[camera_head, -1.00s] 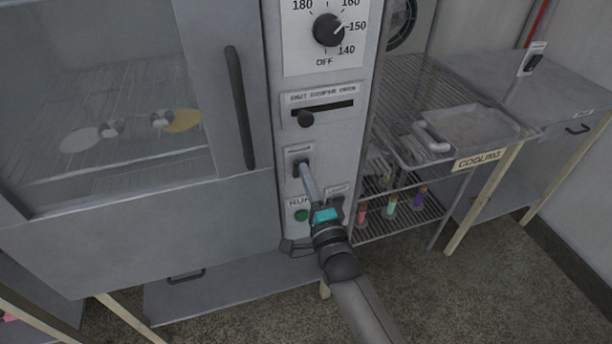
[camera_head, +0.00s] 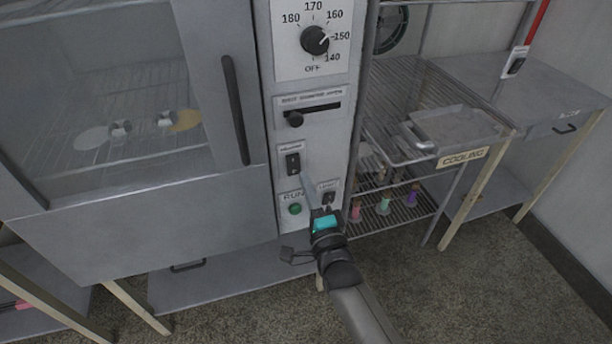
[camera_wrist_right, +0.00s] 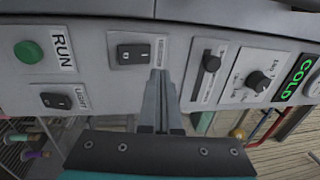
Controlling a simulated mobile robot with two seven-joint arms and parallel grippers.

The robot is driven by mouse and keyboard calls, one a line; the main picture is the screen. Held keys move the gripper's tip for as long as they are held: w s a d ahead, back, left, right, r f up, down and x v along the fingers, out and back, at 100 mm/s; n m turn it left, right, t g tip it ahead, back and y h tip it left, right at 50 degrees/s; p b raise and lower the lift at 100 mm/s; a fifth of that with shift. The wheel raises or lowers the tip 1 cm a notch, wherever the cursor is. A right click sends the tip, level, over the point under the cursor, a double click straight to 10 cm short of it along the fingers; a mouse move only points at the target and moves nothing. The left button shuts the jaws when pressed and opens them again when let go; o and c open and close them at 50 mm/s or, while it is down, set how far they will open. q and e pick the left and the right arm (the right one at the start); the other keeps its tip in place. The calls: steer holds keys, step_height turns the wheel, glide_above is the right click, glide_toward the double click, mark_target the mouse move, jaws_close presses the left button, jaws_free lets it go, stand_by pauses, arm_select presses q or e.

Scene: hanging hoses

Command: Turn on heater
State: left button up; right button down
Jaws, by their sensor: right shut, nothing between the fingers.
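The grey oven's control panel (camera_head: 321,120) faces me. On it, a black rocker switch (camera_head: 293,163) sits above the round green RUN button (camera_head: 295,209); this rocker also shows in the right wrist view (camera_wrist_right: 133,54), its small label hard to read. A second rocker (camera_head: 328,198), marked LIGHT in the wrist view (camera_wrist_right: 56,100), sits lower right. My right gripper (camera_head: 304,179) is shut and empty, its thin fingertips just below and right of the upper rocker. In the wrist view the fingertips (camera_wrist_right: 160,76) are near that rocker's label; contact cannot be told. My left gripper is not in view.
A temperature dial (camera_head: 315,40) and a slider (camera_head: 294,119) are higher on the panel. A green lit COLD sign (camera_wrist_right: 302,72) shows in the wrist view. The oven door handle (camera_head: 236,110) is left; a wire rack (camera_head: 390,206) stands right.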

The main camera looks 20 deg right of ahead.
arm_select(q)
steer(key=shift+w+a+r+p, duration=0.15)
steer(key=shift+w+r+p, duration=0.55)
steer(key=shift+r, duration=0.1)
arm_select(e)
steer(key=s+r, duration=0.1)
steer(key=s, duration=0.6)
steer(key=shift+r, duration=0.25)
